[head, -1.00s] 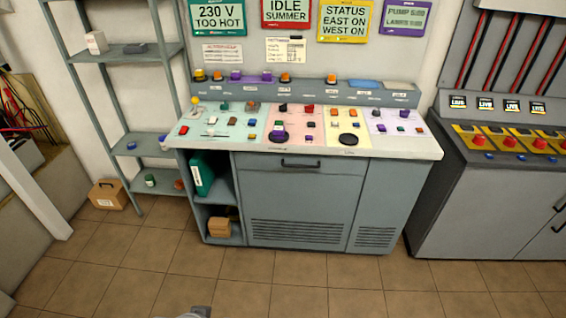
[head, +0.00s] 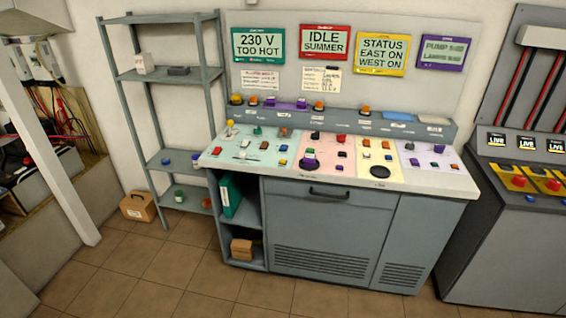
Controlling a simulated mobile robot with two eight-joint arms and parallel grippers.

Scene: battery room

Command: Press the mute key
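The control desk (head: 340,232) stands ahead with a sloped top of coloured panels: green (head: 255,147), pink (head: 326,152), yellow (head: 380,155) and lilac (head: 428,158). Several small keys and switches in red, blue, orange, purple, green and black sit on them. Their labels are too small to read, so I cannot tell which is the mute key. Neither of my grippers is in view.
Four signs hang above the desk, among them a green one (head: 258,45) reading "230 V TOO HOT". A metal shelf rack (head: 170,75) and a cardboard box (head: 138,206) are at left. A grey cabinet with red buttons (head: 510,240) stands at right. Tiled floor (head: 180,268) in front is clear.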

